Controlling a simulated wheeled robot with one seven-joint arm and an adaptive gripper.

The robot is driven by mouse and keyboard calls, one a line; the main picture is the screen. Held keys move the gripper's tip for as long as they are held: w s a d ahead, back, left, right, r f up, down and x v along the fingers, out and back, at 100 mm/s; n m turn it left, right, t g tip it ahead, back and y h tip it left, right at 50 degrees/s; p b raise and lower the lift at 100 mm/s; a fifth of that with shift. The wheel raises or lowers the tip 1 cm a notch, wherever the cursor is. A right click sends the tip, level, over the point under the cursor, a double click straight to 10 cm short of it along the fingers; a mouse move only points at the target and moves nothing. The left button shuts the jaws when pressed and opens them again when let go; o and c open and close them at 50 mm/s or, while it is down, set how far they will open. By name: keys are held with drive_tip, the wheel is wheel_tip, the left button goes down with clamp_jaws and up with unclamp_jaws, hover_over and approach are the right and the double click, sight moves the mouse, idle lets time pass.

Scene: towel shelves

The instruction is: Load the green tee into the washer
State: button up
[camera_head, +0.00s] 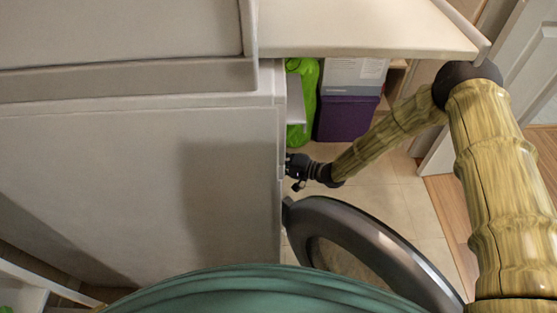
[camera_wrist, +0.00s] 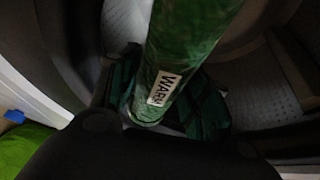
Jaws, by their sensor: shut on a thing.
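The green tee (camera_wrist: 190,40) shows in the wrist view as a mottled green roll with a white label reading "WARM". My gripper (camera_wrist: 165,95) is shut on it, its dark fingers on either side. Behind it is the grey, dotted inner wall of the washer drum (camera_wrist: 262,85), with a dark rim around. In the head view my gripper (camera_head: 296,170) is at the front edge of the white washer (camera_head: 120,180), partly hidden by it. The tee cannot be made out there. The round washer door (camera_head: 385,240) stands open.
A purple box (camera_head: 345,118) with a grey-white box (camera_head: 355,75) on top stands beyond my gripper, beside a bright green item (camera_head: 303,105). A white shelf (camera_head: 365,28) overhangs them. Tiled floor (camera_head: 395,190) is free beside the door. A white room door (camera_head: 525,70) is at right.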

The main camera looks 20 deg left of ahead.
drive_tip(key=s+a+b, duration=0.1)
drive_tip(key=s+a, duration=0.1)
drive_tip(key=a, duration=0.6)
drive_tip(key=s+a, duration=0.2)
drive_tip(key=a, duration=0.5)
drive_tip(key=shift+s+a+b, duration=0.3)
drive_tip(key=shift+a+b, duration=0.1)
idle(0.3)
drive_tip(key=o, duration=1.2)
